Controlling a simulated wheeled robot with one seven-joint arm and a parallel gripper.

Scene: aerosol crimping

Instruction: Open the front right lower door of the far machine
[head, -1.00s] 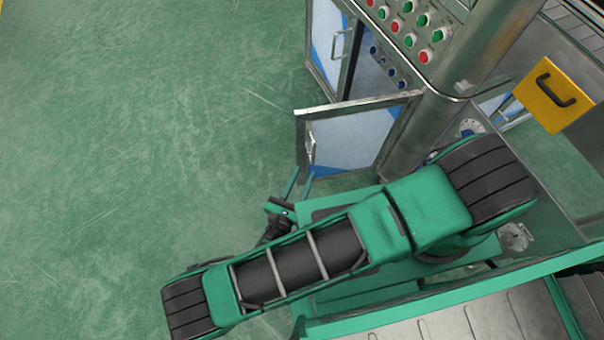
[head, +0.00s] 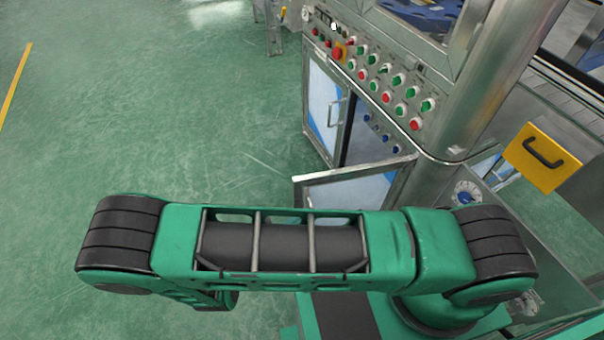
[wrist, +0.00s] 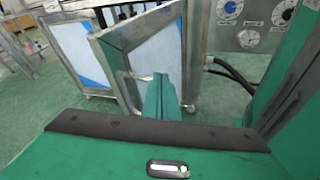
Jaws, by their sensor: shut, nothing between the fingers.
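The front right lower door (head: 350,190) of the machine stands swung out from its cabinet in the head view, with a dark opening behind it. It is a metal frame with a white and blue panel. My arm covers its lower part, and its handle is hidden there. The door also shows in the wrist view (wrist: 150,52), standing open. My gripper (wrist: 158,80) is shut and empty in the wrist view, with its green fingers in front of the door's panel near the handle side. I cannot tell if they touch it. My gripper is hidden in the head view.
The left lower door (head: 325,105) with its bar handle is beside the opening. A button panel (head: 380,80) sits above. A yellow box with a black handle (head: 542,158) is at the right. Green floor (head: 150,120) at the left is clear.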

